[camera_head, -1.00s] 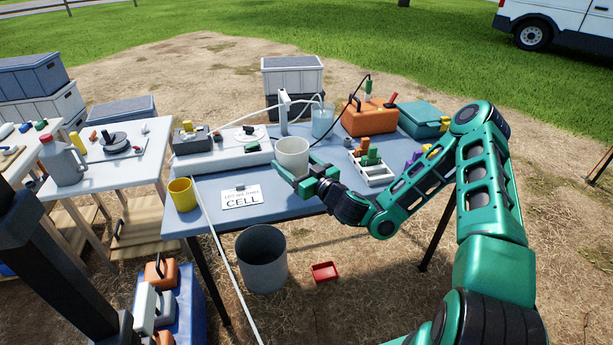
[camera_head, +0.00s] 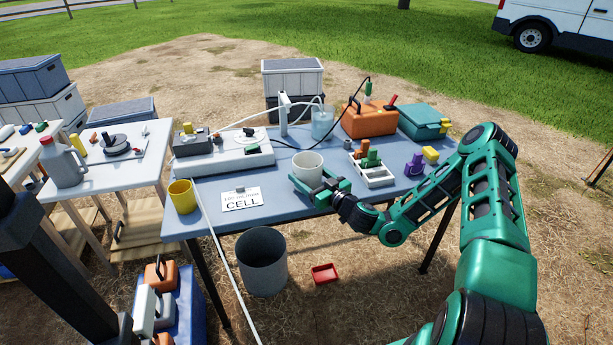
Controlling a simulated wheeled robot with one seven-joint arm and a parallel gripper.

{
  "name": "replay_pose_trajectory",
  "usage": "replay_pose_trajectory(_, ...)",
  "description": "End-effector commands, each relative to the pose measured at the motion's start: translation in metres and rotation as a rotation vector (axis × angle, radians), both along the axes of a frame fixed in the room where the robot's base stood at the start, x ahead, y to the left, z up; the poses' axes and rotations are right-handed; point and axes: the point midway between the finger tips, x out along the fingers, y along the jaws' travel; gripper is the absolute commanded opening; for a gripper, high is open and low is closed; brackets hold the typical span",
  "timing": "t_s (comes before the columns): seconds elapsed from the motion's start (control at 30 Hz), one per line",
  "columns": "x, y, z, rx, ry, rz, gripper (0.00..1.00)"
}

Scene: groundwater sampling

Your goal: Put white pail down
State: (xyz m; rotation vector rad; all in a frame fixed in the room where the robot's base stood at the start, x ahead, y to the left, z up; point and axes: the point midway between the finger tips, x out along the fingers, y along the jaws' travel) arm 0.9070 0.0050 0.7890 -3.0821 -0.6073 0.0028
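The white pail (camera_head: 307,169) is upright at the middle of the blue-grey table (camera_head: 268,219), left of the white tray (camera_head: 376,181). My gripper (camera_head: 316,185) is at the pail's near side, with its green fingers around the pail's lower part. The fingers appear closed on it. The pail's base is partly hidden by the fingers, so I cannot tell for sure whether it touches the tabletop.
A yellow cup (camera_head: 182,197) and a white sign (camera_head: 241,199) stand to the left. A white device (camera_head: 228,157) with hoses lies behind. An orange case (camera_head: 369,119) is at the back, and a purple item (camera_head: 414,164) is right of the tray. A grey bucket (camera_head: 262,262) stands on the ground.

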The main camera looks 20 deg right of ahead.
Motion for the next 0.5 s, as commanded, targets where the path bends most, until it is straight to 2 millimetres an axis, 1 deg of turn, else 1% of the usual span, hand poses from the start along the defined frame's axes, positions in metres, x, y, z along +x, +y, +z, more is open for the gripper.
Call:
replay_pose_trajectory(0.13,0.0001,0.0,0.0008,0.0,-0.001,0.0,0.47)
replay_pose_trajectory(0.3,0.0001,0.0,-0.0031,0.001,-0.001,0.0,0.47)
replay_pose_trajectory(0.33,0.0001,0.0,-0.0035,0.001,-0.001,0.0,0.73)
replay_pose_trajectory(0.37,0.0001,-0.0001,-0.0031,0.0,-0.001,0.0,0.8)
replay_pose_trajectory(0.4,0.0001,-0.0001,-0.0031,0.0,-0.001,0.0,0.89)
replay_pose_trajectory(0.5,0.0001,0.0,-0.003,0.0,-0.001,0.0,0.89)
